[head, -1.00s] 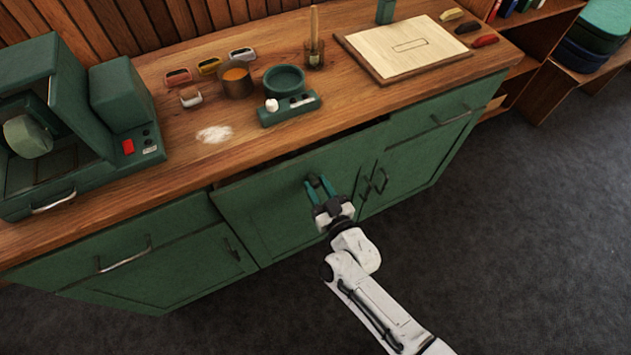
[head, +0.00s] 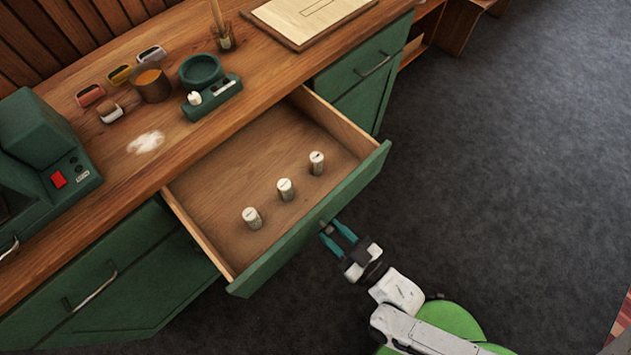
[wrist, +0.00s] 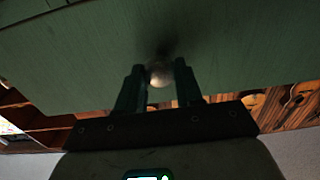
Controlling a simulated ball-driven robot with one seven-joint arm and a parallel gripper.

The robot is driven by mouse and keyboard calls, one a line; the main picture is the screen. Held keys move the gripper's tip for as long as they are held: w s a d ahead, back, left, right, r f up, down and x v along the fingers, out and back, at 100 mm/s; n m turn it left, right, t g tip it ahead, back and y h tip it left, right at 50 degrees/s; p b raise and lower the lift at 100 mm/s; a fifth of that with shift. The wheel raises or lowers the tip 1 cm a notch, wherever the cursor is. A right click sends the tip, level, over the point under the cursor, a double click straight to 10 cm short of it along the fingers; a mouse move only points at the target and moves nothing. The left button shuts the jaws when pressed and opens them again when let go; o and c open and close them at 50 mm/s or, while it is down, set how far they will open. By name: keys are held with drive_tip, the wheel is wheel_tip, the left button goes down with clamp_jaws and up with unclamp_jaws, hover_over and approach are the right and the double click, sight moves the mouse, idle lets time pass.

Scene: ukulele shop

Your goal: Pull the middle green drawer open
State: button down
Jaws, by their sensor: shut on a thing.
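The middle green drawer (head: 318,222) stands well out from the cabinet, its pale wood inside showing in the head view. Several small details inside are clear: three whitish cylinders (head: 285,189) stand in a row on its floor. My gripper (head: 334,232) is at the outer face of the drawer front, its two teal fingers pointing at it. In the wrist view my gripper (wrist: 160,86) has its fingers on either side of a round metallic knob (wrist: 160,74), shut on it. The green drawer front (wrist: 90,50) fills the upper wrist view. The knob is hidden in the head view.
The wooden counter (head: 110,185) holds a green machine (head: 40,135), a cup (head: 152,85), a green scale with a dish (head: 213,95) and a board (head: 305,15). Closed green fronts flank the drawer. Dark carpet (head: 500,180) is clear to the right.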

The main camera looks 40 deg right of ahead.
drive_tip(key=shift+s, duration=2.1)
drive_tip(key=c, duration=0.8)
unclamp_jaws()
drive_tip(key=shift+s, duration=0.1)
drive_tip(key=shift+s+b, duration=1.4)
drive_tip(key=shift+s, duration=3.9)
